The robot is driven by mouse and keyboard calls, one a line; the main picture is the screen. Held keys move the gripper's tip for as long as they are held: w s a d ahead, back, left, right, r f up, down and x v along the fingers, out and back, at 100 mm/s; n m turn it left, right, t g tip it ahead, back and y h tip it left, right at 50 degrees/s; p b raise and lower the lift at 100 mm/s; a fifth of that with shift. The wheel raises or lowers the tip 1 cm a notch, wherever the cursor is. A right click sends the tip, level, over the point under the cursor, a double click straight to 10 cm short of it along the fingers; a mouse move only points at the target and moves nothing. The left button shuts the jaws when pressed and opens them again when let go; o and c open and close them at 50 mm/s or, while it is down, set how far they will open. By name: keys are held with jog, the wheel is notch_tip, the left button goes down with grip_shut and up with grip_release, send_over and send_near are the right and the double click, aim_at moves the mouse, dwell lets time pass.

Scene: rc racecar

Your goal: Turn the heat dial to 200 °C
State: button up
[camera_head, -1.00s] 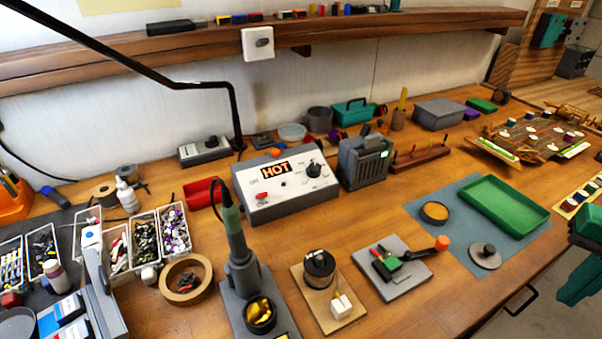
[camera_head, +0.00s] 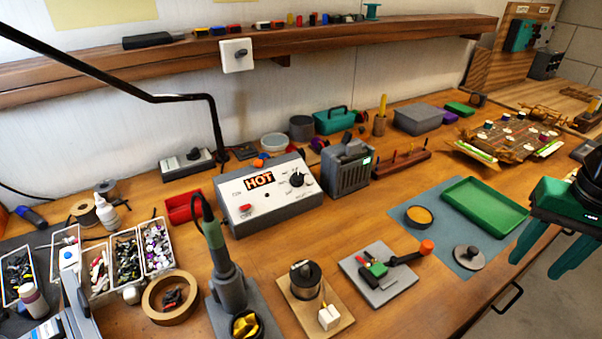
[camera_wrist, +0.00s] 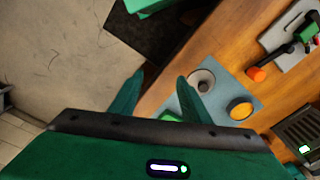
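The soldering station (camera_head: 262,195) is a white-faced grey box with a "HOT" label, a red switch and a black heat dial (camera_head: 297,179) at its right side. The dial's scale is too small to read. My gripper (camera_head: 542,258) is at the right edge of the head view, beyond the bench's front edge and far from the dial. In the wrist view my gripper (camera_wrist: 162,95) shows two green fingers spread apart with nothing between them. The dial is not in the wrist view.
A soldering iron in its stand (camera_head: 226,275) is in front of the station. A grey heater-like box (camera_head: 346,168) stands close to its right. A green tray (camera_head: 485,205) lies on a blue mat (camera_head: 424,242). A black lamp arm (camera_head: 215,125) reaches down behind the station.

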jog(key=w+a+r+n+t, duration=0.2)
jog(key=w+a+r, duration=0.2)
jog(key=w+a, duration=0.55)
jog(key=n+t+y, duration=0.2)
jog(key=y, duration=0.2)
send_near(299, 176)
jog(key=x, duration=0.8)
jog(key=shift+f, duration=0.15)
jog(key=shift+c, duration=0.6)
jog(key=c, duration=0.9)
